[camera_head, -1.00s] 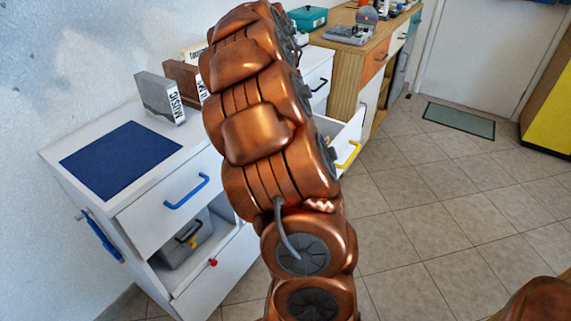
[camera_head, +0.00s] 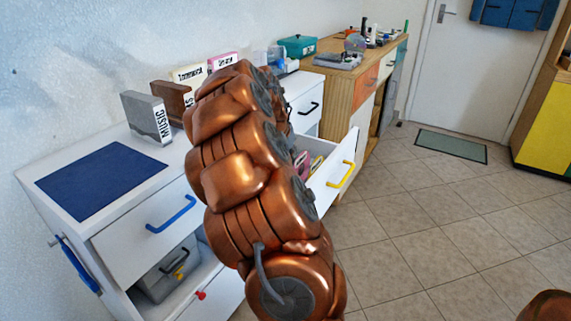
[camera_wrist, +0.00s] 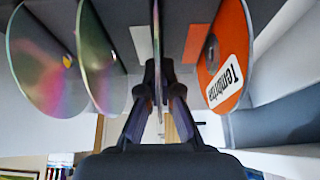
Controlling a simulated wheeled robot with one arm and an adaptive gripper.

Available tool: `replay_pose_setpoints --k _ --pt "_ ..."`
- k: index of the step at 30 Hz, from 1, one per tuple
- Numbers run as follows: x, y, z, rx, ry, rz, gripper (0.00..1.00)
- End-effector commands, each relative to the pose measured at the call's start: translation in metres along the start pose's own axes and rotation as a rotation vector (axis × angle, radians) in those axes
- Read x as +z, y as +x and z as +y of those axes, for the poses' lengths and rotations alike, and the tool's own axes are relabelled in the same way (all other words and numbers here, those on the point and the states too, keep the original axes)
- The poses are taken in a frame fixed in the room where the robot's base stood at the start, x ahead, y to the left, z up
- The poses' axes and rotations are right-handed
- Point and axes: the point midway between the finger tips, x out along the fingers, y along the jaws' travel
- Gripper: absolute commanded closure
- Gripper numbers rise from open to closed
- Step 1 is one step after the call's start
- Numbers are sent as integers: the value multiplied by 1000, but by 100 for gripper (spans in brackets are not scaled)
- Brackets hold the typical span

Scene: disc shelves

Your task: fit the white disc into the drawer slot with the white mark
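My gripper (camera_wrist: 162,72) is shut on a thin disc (camera_wrist: 157,28), seen edge-on between the fingers in the wrist view; its face and label cannot be seen. A white mark (camera_wrist: 142,45) lies just left of the held disc, and an orange mark (camera_wrist: 195,43) lies to its right. Two shiny discs (camera_wrist: 100,55) (camera_wrist: 36,62) stand on the left, and an orange labelled disc (camera_wrist: 229,60) stands on the right. In the head view the open drawer (camera_head: 332,184) has a yellow handle and pinkish items inside; my arm hides the gripper.
A white cabinet (camera_head: 118,178) carries a blue mat (camera_head: 98,182) and a grey MUSIC box (camera_head: 147,117). A closed drawer has a blue handle (camera_head: 171,216). A wooden cabinet (camera_head: 341,90) stands beyond the open drawer. The tiled floor (camera_head: 430,230) to the right is clear.

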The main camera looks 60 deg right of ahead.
Motion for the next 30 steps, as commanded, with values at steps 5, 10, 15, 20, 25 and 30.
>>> replay_pose_setpoints --k 5,10,15,20,25,30 --pt "1 3 0 0 1 1 100" --pt "1 3 0 0 1 1 100" --pt "2 5 0 0 1 1 90" --pt "2 5 0 0 1 1 73" --pt "2 5 0 0 1 1 69" --pt "2 4 0 0 1 2 69"
